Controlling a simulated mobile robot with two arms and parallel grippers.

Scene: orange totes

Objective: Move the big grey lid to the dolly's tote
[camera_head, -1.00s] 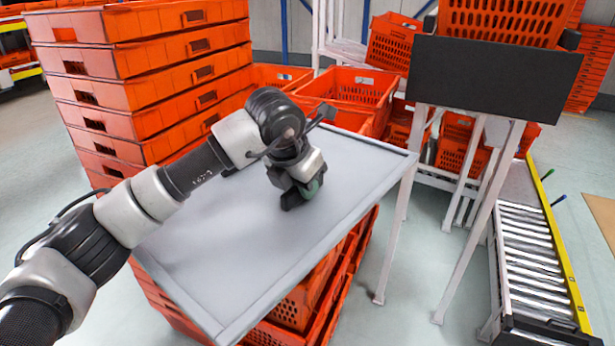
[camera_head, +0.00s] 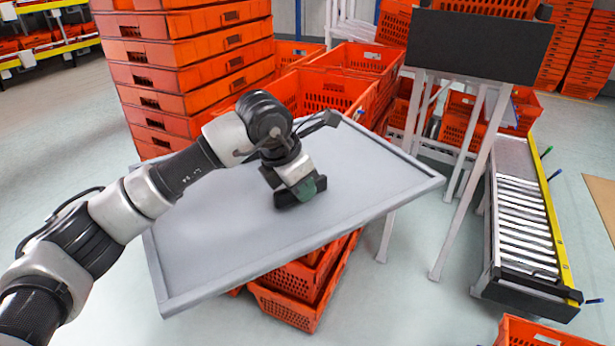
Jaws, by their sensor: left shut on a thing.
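The big grey lid (camera_head: 235,255) is a wide flat panel with a raised rim, in the middle of the head view. My left gripper (camera_head: 300,192) is shut on the lid near its middle, coming down from above; its fingertips are partly hidden. The lid is held tilted above orange totes (camera_head: 292,308), whose lower part shows beneath its front edge. I cannot tell which tote stands on the dolly. My right gripper is not in view.
A tall stack of orange totes (camera_head: 190,75) stands behind the lid at left. Open totes (camera_head: 320,92) lie behind it. A white-legged stand with a dark panel (camera_head: 478,45) and a roller conveyor (camera_head: 527,215) are at right. An orange tote (camera_head: 540,332) shows at the bottom right. Floor is clear at left.

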